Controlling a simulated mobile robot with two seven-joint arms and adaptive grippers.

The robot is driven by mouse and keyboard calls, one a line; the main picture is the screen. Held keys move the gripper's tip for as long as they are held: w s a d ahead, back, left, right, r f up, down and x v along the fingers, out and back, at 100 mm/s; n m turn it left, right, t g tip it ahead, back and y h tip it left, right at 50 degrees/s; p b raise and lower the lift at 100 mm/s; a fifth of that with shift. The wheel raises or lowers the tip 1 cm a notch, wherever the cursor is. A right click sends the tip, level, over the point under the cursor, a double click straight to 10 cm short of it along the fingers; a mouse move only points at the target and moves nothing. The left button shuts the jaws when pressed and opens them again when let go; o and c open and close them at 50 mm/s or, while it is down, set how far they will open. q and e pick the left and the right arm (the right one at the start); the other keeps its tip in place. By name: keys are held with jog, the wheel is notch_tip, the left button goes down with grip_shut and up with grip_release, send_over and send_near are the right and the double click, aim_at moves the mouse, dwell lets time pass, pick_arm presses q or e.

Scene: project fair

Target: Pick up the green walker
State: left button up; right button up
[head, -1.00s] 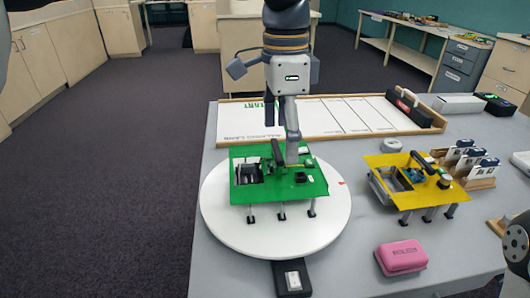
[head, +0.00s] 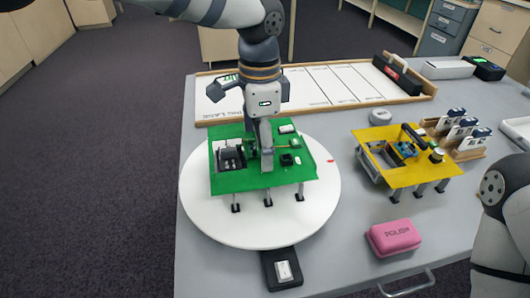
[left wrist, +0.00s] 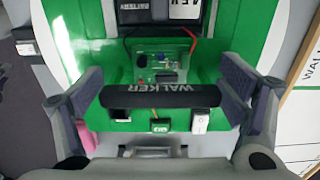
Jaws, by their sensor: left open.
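The green walker (head: 228,182), a flat green board on short dark legs with electronics on top, stands on a white round turntable (head: 210,222). In the left wrist view its black handle (left wrist: 160,95), lettered WALKER, lies across the middle between the fingers. My left gripper (head: 262,160) points down over the walker's board and hides part of it in the head view. In the left wrist view the left gripper (left wrist: 160,112) is open, with a finger at either end of the handle and gaps showing. My right arm shows at the right edge, but its gripper is out of view.
A yellow walker (head: 405,178) stands to the right on the grey table (head: 345,240), beside a wooden rack (head: 470,150). A pink POLISH case (head: 393,237) lies in front. A black switch box (head: 283,268) sits at the turntable's front. A wood-framed lane board (head: 320,88) lies behind.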

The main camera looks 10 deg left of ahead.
pick_arm(q)
jog(key=c, duration=1.3)
jog(key=shift+r, duration=0.1)
